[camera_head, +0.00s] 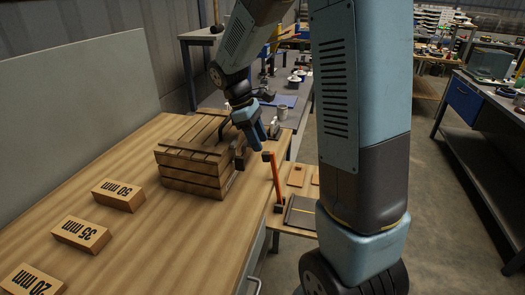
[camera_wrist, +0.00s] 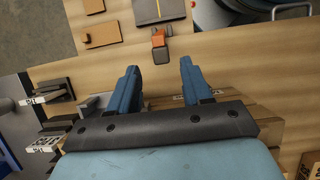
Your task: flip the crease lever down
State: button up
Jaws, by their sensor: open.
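The crease lever (camera_head: 274,180) is an orange bar with dark ends. It stands nearly upright, slightly tilted, near the right edge of the wooden bench. In the wrist view the lever (camera_wrist: 160,42) shows end-on as a small orange and dark piece, ahead of the fingertips and between their lines. A dark plate with a yellow line (camera_head: 302,214) lies beside its foot; the plate (camera_wrist: 158,10) also shows at the top of the wrist view. My gripper (camera_head: 262,136) has two blue fingers. It is open, empty and close to the lever's upper end, apparently apart from it. In the wrist view my gripper (camera_wrist: 158,68) shows a clear gap.
A slatted wooden crate (camera_head: 190,178) stands on the bench just left of my gripper. Wooden blocks marked 50 mm (camera_head: 118,195), 35 mm (camera_head: 81,234) and 20 mm (camera_head: 33,281) lie on the bench. The bench between the blocks and its right edge is clear.

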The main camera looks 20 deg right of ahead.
aim_at(265, 152)
jog(key=shift+x, duration=2.25)
jog(key=shift+c, duration=0.4)
jog(key=shift+r, duration=0.1)
grip_shut()
